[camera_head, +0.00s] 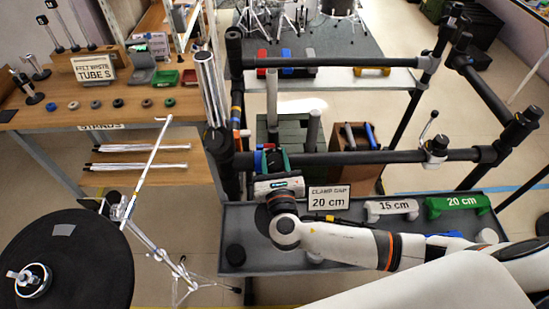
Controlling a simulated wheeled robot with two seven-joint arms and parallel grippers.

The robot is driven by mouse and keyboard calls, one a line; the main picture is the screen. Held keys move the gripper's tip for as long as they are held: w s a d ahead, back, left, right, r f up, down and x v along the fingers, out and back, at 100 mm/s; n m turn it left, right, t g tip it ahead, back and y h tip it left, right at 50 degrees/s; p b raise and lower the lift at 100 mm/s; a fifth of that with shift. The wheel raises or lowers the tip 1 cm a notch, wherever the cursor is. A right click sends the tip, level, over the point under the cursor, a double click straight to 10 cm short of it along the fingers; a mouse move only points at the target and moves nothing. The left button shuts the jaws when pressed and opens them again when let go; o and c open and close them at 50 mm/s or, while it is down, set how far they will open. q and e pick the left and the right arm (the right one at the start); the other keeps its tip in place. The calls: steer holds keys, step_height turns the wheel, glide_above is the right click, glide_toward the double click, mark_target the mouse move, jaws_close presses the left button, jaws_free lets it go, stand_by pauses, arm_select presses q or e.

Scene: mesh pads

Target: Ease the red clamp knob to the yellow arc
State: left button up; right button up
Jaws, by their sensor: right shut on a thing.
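My right arm comes in from the right, and its white and black right gripper (272,168) points away from me at the left end of the lower black rack bar (355,157). It is shut on the red clamp knob (265,160), of which only a little red shows among green, blue and dark parts by the fingers. The gripper body hides most of the clamp. I cannot make out the yellow arc; it is too small or hidden there. My left gripper is not in view.
The black rack posts (228,160) stand close left of my gripper. A grey tray (345,262) below holds a "CLAMP GAP 20 cm" sign (328,198), a white 15 cm bar (392,207) and a green 20 cm bar (458,204). A black pad (60,262) stands at lower left.

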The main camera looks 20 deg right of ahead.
steer(key=m+g+h, duration=0.1)
steer(key=m+h, duration=0.2)
steer(key=m, duration=0.1)
steer(key=m+g+h, duration=0.1)
steer(key=m+h, duration=0.2)
steer(key=shift+m+g+p, duration=0.35)
steer(key=shift+m+g, duration=0.05)
steer(key=m+g+h, duration=0.1)
steer(key=m+g, duration=0.1)
steer(key=m, duration=0.1)
steer(key=m+g+h+p, duration=0.1)
steer(key=m+g+h, duration=0.1)
steer(key=m+g, duration=0.1)
steer(key=shift+s+d+m+h, duration=0.1)
steer(key=shift+m+h, duration=0.2)
steer(key=shift+m, duration=0.2)
steer(key=shift+m+g, duration=0.3)
steer(key=o, duration=1)
